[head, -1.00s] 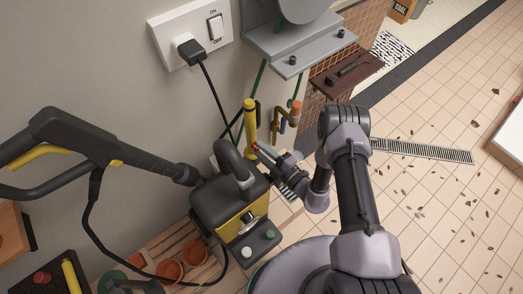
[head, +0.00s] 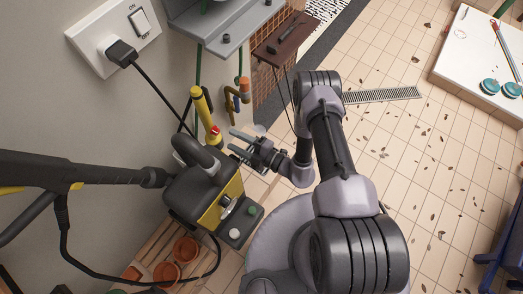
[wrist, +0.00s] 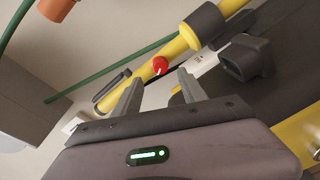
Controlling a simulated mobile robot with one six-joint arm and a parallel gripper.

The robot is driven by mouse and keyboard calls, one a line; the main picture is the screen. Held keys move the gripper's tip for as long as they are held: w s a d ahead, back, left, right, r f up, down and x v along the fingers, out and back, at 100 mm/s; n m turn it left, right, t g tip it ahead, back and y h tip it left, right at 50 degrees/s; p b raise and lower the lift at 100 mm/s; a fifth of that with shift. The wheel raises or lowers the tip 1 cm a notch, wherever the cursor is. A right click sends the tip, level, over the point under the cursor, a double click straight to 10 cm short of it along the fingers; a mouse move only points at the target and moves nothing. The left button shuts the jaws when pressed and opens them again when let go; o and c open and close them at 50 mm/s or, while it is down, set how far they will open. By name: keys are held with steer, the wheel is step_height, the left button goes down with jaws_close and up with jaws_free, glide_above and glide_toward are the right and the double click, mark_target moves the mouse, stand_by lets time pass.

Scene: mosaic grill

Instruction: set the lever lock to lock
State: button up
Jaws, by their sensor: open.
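The lever lock appears to be the small red round piece (head: 215,131) with a pale line, on a yellow tube (head: 203,108) above the yellow-and-black machine (head: 205,190). In the wrist view the red piece (wrist: 160,65) sits just beyond and between my fingertips, on the yellow tube (wrist: 150,68). I cannot read any lock marking. My gripper (head: 233,140) is open and empty, just right of the red piece in the head view. Its two fingers (wrist: 160,82) point at the tube and look apart from the red piece.
A black hose handle (head: 195,150) curves up close to my gripper's left. A grey shelf (head: 225,30) and pipes with an orange tap (head: 243,83) are on the wall behind. A plugged socket (head: 115,35) is upper left.

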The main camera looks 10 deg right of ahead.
steer(key=p+v, duration=0.1)
steer(key=v, duration=1)
steer(key=shift+s, duration=0.15)
steer(key=shift+d+r, duration=0.1)
step_height(320, 180, up, 22)
steer(key=a+n+g, duration=0.2)
steer(key=n+g, duration=0.9)
steer(key=n, duration=1)
steer(key=s+d+r+n+t+h, duration=0.3)
steer(key=s+r+n+h, duration=0.2)
steer(key=r+n, duration=0.4)
steer(key=s+d+r+n+t+h, duration=0.3)
steer(key=s+r+n+h, duration=0.2)
steer(key=r+n, duration=0.5)
steer(key=n+h, duration=0.2)
steer(key=n, duration=0.2)
steer(key=shift+d+r+b, duration=0.25)
steer(key=shift+b, duration=0.1)
